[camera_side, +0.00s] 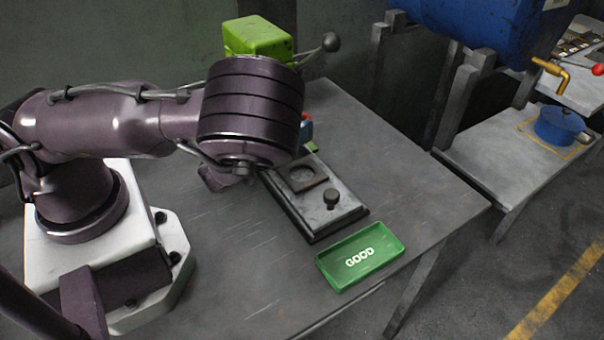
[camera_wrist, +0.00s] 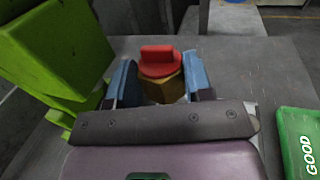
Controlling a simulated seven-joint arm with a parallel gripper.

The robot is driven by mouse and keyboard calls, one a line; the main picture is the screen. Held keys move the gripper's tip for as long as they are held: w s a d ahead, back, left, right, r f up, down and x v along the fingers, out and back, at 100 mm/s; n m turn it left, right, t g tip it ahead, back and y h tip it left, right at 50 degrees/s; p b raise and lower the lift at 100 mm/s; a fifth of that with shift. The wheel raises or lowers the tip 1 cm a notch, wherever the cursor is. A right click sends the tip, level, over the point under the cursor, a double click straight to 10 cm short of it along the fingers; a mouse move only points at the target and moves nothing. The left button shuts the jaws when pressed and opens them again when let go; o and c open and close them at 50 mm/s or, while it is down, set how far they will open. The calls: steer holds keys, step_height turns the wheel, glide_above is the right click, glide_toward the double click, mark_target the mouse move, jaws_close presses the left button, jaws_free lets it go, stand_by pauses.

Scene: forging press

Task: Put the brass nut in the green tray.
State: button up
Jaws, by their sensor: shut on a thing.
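In the wrist view, the two blue fingers of my gripper (camera_wrist: 160,72) are closed on the brass nut (camera_wrist: 165,90), a yellow-brown angular block. A red piece with an upright fin (camera_wrist: 160,60) sits against the nut's top. In the side view my wrist covers the nut, and only a blue and red bit of my gripper (camera_side: 306,129) shows at its right edge. I cannot tell how high the nut is held. The green tray (camera_side: 384,246), marked GOOD, lies empty at the table's front right. It also shows at the right of the wrist view (camera_wrist: 291,142).
A dark plate fixture (camera_side: 325,218) with a square recess and a black knob (camera_side: 331,197) stands between my gripper and the tray. A bright green press body (camera_side: 257,38) with a ball-ended lever (camera_side: 330,43) rises behind. The table right of the fixture is clear.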

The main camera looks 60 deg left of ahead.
steer(key=shift+d+r+m+h, duration=0.1)
steer(key=shift+d+m+h, duration=0.2)
steer(key=shift+h, duration=0.2)
steer(key=shift+f, duration=4.8)
steer(key=shift+f, duration=0.1)
steer(key=o, duration=1.2)
steer(key=shift+f, duration=0.1)
